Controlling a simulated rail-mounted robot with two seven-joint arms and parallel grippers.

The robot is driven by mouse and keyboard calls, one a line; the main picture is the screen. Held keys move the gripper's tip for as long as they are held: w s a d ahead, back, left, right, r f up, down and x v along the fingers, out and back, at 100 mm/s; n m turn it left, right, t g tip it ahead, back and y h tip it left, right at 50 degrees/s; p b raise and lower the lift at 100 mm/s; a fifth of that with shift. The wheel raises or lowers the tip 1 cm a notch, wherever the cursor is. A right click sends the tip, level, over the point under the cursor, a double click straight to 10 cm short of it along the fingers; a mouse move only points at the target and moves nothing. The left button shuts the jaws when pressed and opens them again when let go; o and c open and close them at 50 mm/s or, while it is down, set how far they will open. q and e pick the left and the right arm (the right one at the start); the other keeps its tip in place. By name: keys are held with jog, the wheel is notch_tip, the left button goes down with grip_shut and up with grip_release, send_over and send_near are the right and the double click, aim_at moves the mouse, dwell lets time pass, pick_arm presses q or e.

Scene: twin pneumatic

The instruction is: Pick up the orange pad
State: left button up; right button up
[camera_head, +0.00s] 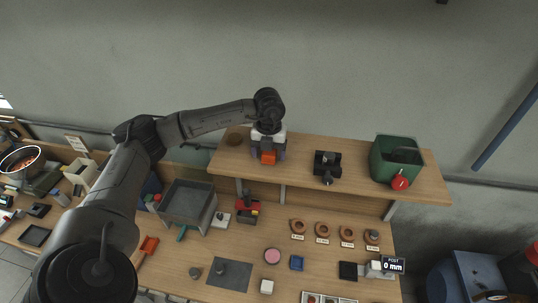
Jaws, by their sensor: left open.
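The orange pad (268,158) is a small orange block on the raised wooden shelf. My left gripper (268,150) is over the shelf, pointing down, with its dark fingers apart on either side of the pad's upper part. Its body hides part of the pad. I cannot tell whether the fingers touch it. My right gripper is out of view.
Below, the workbench (325,265) holds a grey tray (188,204), a red-and-black fixture (247,209) and several labelled rings.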

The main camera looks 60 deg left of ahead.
aim_at(272, 152)
pick_arm(q)
jog(key=shift+c, duration=0.4)
jog(key=c, duration=0.9)
jog(key=shift+r, duration=0.15)
jog(key=shift+r, duration=0.25)
jog(key=r, duration=0.1)
jog(key=d+r+b, duration=0.1)
jog(key=r, duration=0.1)
jog(key=shift+w+r+b, duration=0.2)
jog(key=shift+r+b, duration=0.1)
jog(key=shift+w+d+r, duration=0.55)
jog(key=shift+d+r, duration=0.55)
jog(key=shift+d, duration=0.6)
jog(key=shift+w+d+r, duration=0.5)
jog(key=shift+d+r, duration=0.65)
jog(key=shift+d, duration=0.5)
jog(key=shift+w+d+r, duration=0.55)
jog(key=shift+d+r, duration=0.55)
jog(key=shift+d, duration=0.6)
